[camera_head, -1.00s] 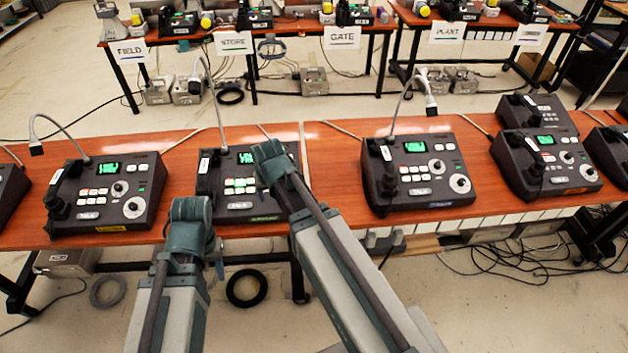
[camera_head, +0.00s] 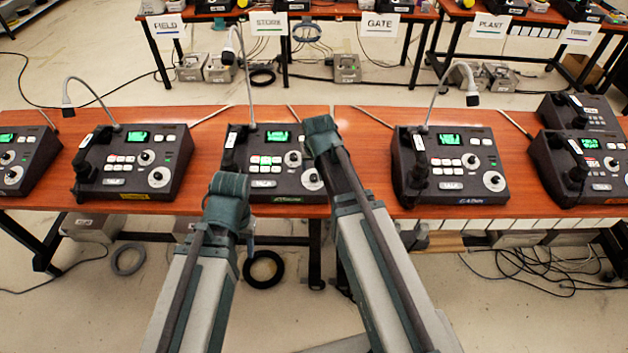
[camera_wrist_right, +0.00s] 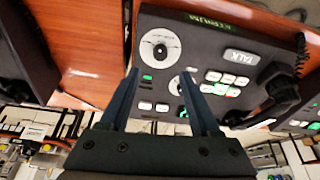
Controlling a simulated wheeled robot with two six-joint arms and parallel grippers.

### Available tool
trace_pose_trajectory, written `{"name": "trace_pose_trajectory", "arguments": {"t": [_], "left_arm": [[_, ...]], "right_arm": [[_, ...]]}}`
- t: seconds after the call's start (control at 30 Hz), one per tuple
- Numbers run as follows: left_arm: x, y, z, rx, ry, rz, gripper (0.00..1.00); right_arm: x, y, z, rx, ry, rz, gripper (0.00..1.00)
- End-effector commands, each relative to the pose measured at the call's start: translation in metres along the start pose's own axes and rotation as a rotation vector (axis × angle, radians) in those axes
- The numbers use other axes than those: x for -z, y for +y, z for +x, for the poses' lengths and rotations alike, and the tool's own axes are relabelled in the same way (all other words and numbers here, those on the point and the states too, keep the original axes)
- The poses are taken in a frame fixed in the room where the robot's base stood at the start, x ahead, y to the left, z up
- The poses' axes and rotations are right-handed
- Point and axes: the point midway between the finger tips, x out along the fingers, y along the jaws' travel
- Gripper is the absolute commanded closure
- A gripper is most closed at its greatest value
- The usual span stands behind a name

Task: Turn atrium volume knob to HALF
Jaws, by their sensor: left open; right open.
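The middle dark phone console (camera_head: 238,165) on the near table has a lit green screen, a small knob (camera_head: 293,159) and a larger knob (camera_head: 312,180) at its right side. Its green front label is too small in the head view to read surely. My right gripper (camera_wrist_right: 158,78) is over this console, open and empty in the right wrist view. That view shows the larger knob (camera_wrist_right: 160,50) with a white dial just beyond the fingertips, and the smaller knob (camera_wrist_right: 183,84) beside one finger. My left gripper (camera_head: 228,188) is at the console's front left; its fingers are hidden.
Similar consoles stand to the left (camera_head: 130,160) and right (camera_head: 450,165) on the orange table (camera_head: 360,120), with gooseneck microphones behind. A back table carries signs such as GATE (camera_head: 381,25). Cables lie on the floor at right.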

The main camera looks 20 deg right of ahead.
Motion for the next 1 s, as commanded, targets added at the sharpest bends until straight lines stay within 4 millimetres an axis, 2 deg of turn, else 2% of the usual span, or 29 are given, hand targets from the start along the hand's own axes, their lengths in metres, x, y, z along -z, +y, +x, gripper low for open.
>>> {"name": "trace_pose_trajectory", "arguments": {"t": [0.03,0.5,0.63,0.9,0.93,1.0], "left_arm": [[0.001,0.001,0.015,0.000,0.000,0.000,0.50],[0.004,0.007,0.074,0.000,0.000,0.000,0.50],[0.005,0.008,0.080,0.000,0.000,0.000,0.50],[0.005,0.008,0.079,0.000,0.000,0.000,0.50],[0.005,0.008,0.079,0.000,0.000,0.000,0.50],[0.005,0.008,0.079,0.000,0.000,0.000,0.50]], "right_arm": [[-0.002,0.000,0.016,0.000,0.000,0.000,0.37],[-0.001,0.000,0.081,0.000,0.000,0.000,0.37],[-0.001,0.000,0.087,0.000,0.000,0.000,0.37],[0.000,0.000,0.086,0.000,0.000,0.000,0.37],[0.000,0.000,0.086,0.000,0.000,0.000,0.38],[0.000,0.000,0.086,0.000,0.000,0.000,0.51]]}}
